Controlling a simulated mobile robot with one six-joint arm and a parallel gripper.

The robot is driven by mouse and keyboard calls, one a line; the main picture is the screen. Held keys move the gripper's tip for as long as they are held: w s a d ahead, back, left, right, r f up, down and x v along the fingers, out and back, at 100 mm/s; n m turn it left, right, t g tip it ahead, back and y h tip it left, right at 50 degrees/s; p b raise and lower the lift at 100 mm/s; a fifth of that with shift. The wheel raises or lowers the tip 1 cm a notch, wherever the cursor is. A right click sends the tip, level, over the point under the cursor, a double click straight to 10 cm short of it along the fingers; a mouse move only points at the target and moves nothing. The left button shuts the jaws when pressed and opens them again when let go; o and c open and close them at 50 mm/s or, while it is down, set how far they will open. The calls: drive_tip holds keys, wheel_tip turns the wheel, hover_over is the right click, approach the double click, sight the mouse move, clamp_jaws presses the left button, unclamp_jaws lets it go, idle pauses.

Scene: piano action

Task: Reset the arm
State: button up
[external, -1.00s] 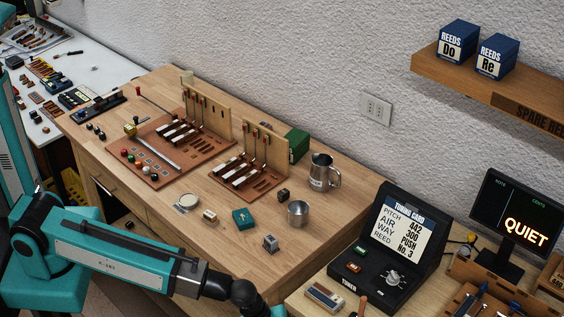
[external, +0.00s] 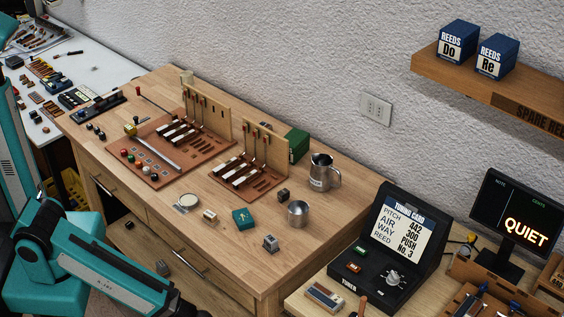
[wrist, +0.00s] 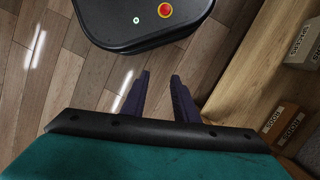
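My teal arm (external: 97,262) is at the lower left in the external view, bent and lowered in front of the wooden workbench. Its far end runs out of the bottom of that view, so my gripper is hidden there. In the wrist view my gripper (wrist: 159,77) shows two dark fingers set apart, with only wood floor seen between them. It is open and empty. Beyond the fingertips is a black rounded body (wrist: 140,22) with a red button on a yellow ring.
The workbench (external: 225,262) holds two piano-action models, a metal jug (external: 321,174), a metal cup (external: 298,212) and a teal box (external: 243,218). A tuner (external: 385,262) stands at right. In the wrist view a wooden cabinet side and labelled boxes (wrist: 287,124) are at right.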

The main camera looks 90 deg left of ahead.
drive_tip(key=s+a+f+n+g, duration=0.2)
drive_tip(key=s+n, duration=0.3)
drive_tip(key=s, duration=0.4)
drive_tip(key=shift+s+a+g+h, duration=0.2)
drive_tip(key=shift+s+g+h, duration=0.15)
drive_tip(key=shift+g+h, duration=0.05)
